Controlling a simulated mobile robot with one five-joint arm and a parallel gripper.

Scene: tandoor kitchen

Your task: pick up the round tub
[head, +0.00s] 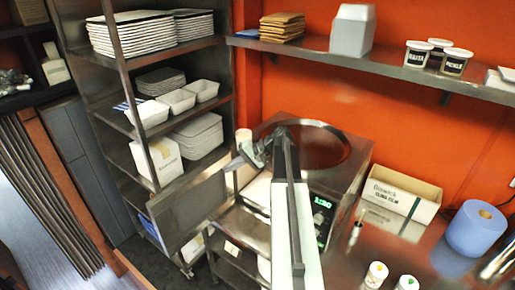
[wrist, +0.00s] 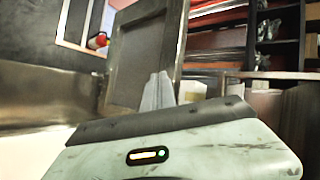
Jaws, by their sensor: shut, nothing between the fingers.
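Several round white tubs with dark labels stand on the upper right wall shelf in the head view, among them a front tub (head: 455,63) and a left tub (head: 417,54). I cannot tell which round tub is meant. My gripper (head: 254,153) is in the middle of the head view, in front of the round-topped steel appliance, well left of and below these tubs. In the wrist view its fingers (wrist: 158,92) are together with nothing between them. No tub shows clearly in the wrist view.
A steel rack (head: 125,75) with plates and white trays stands at left. The steel appliance (head: 335,178) has a lit green display. A film box (head: 400,195), blue roll (head: 476,229) and two small lidded containers (head: 376,274) are on the counter at right. A white container (head: 352,30) stands on the wall shelf.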

